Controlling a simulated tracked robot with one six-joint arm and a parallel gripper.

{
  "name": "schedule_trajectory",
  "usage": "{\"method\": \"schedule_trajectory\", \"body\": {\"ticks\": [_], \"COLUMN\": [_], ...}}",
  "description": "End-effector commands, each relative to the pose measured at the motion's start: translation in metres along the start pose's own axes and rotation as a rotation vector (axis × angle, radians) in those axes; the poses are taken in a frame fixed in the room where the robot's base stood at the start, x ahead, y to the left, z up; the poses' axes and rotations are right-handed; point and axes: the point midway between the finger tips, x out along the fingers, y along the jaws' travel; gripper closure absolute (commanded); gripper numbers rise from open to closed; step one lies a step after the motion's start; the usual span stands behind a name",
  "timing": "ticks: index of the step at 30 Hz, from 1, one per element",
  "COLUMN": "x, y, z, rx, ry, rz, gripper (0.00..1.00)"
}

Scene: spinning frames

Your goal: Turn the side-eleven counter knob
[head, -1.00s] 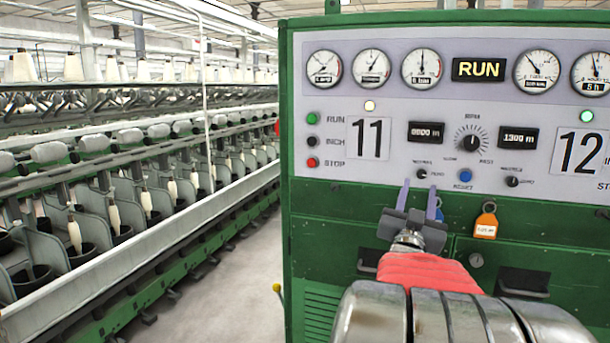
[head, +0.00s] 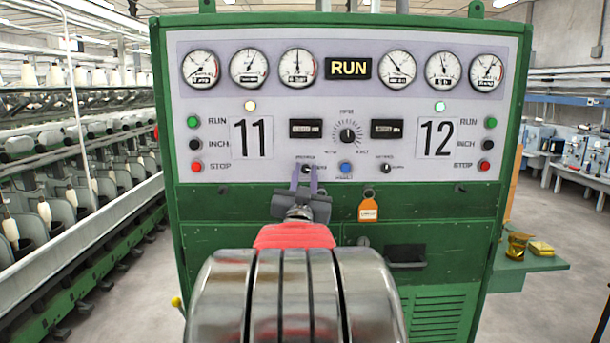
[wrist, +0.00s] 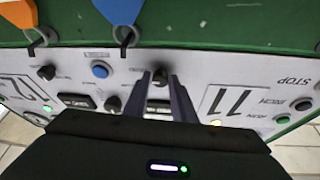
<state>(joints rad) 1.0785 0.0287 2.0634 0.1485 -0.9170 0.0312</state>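The side-eleven counter knob (head: 307,168) is small and black, below the left counter display (head: 306,129) on the grey panel. My gripper (head: 304,178) is at the panel, with its two purple-grey fingers pointing at the knob. In the wrist view, which is upside down, the knob (wrist: 158,78) shows between the fingertips, one on each side. A gap shows between the fingers, so they look open; contact with the knob cannot be made out. The fingers hide part of the knob in the head view.
A blue button (head: 345,167), the larger dial knob (head: 347,134) and the side-twelve knob (head: 386,168) lie to the right. An orange tag (head: 368,210) hangs below the panel. RUN, INCH and STOP buttons (head: 195,145) are at left. A side shelf (head: 530,264) holds small items.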

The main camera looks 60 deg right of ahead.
Motion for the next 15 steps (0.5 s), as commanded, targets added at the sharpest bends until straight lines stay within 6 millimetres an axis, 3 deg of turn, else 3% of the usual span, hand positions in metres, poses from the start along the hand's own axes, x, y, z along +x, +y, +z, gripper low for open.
{"method": "schedule_trajectory", "body": {"ticks": [9,15], "x": [-0.0002,-0.0002], "y": [-0.0001,0.0000], "z": [0.0000,0.0000], "rx": [0.000,-0.003], "ry": [0.000,0.000], "rz": [0.000,-0.001], "gripper": [0.99,1.00]}}
